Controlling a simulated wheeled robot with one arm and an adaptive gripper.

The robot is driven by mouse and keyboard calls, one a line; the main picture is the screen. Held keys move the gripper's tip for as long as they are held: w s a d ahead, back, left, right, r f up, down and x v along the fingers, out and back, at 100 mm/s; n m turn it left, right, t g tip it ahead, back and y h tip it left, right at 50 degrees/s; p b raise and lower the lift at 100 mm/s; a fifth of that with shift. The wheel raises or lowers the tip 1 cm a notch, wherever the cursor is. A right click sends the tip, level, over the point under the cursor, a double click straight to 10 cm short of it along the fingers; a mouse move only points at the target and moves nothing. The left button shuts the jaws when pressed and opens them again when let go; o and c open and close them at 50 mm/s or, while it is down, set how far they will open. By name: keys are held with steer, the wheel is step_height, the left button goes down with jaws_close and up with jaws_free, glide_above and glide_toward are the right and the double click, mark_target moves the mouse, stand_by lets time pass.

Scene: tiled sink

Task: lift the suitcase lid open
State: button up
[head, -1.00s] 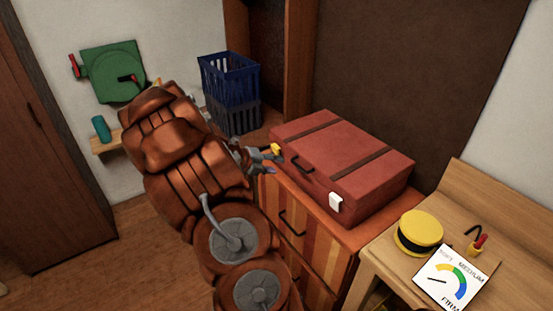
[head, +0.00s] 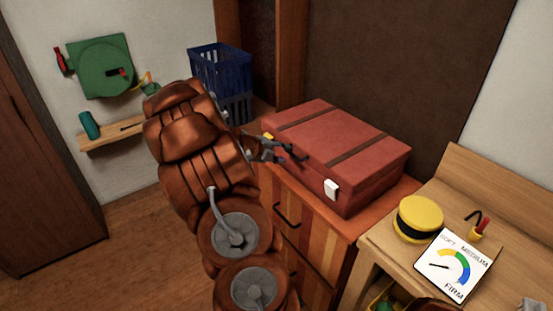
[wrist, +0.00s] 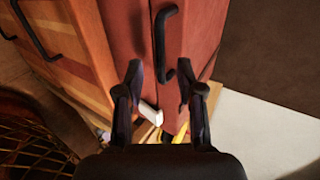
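The red suitcase (head: 345,145) lies flat on the striped cabinet with its lid closed. Two dark straps cross its lid. A white latch (head: 331,189) is on its front towards the right, and a yellow latch (head: 267,138) is at its left end. My gripper (head: 288,154) is at the suitcase's front, between the latches, and covers the handle there. In the wrist view my gripper (wrist: 161,78) has its fingers apart with nothing between the tips. The black suitcase handle (wrist: 159,40) lies just ahead of them; contact cannot be told. The white latch also shows between the fingers (wrist: 150,112).
The striped cabinet (head: 312,235) has dark drawer handles. To its right a wooden bench (head: 480,185) holds a yellow round cap (head: 419,217) and a dial card (head: 453,265). A blue crate (head: 220,70) stands behind left. Floor at the left is clear.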

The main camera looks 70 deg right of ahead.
mark_target(291, 154)
steer(key=shift+s+d+f+p, duration=0.15)
steer(key=shift+s+d+p, duration=0.15)
steer(key=shift+d+p, duration=0.1)
steer(key=shift+p+x, duration=0.35)
steer(key=shift+x, duration=1.8)
steer(key=shift+f, duration=0.1)
jaws_close()
